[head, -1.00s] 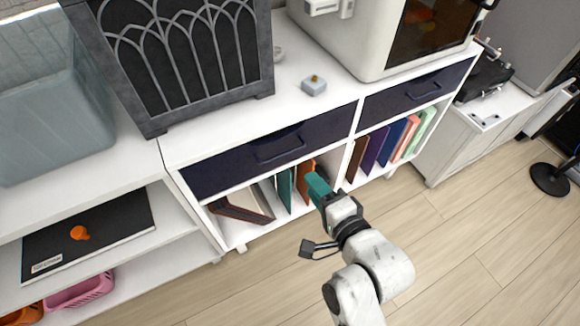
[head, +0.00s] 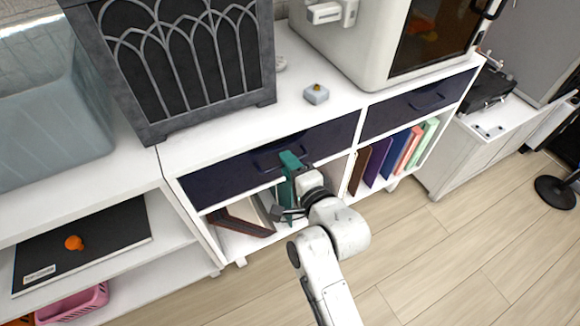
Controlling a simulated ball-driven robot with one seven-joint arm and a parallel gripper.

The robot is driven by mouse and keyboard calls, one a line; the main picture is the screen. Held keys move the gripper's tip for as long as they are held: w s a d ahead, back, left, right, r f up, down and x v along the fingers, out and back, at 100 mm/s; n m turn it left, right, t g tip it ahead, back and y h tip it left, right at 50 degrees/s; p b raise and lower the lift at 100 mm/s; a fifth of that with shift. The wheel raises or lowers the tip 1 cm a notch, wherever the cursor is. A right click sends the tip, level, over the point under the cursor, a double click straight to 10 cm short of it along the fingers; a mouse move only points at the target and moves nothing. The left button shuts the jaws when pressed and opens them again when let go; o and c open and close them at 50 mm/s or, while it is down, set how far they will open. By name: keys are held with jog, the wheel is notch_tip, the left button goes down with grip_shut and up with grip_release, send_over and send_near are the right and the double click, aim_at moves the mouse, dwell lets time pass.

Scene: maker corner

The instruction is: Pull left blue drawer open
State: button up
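The left blue drawer (head: 225,177) is a wide dark navy front in the white cabinet, and it looks closed. Its dark bar handle (head: 262,163) sits near the middle of the front, partly covered by my gripper. The right blue drawer (head: 400,113) is also closed.
Books and binders (head: 378,160) stand on the shelves below the drawers. A small grey box (head: 317,95) and a dark arched-grille cabinet (head: 185,60) stand on top. A white machine (head: 350,50) is at the back right. The wood floor (head: 470,230) in front is clear.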

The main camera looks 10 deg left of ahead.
jog(key=shift+c, duration=0.5)
grip_shut()
dwell(0.9)
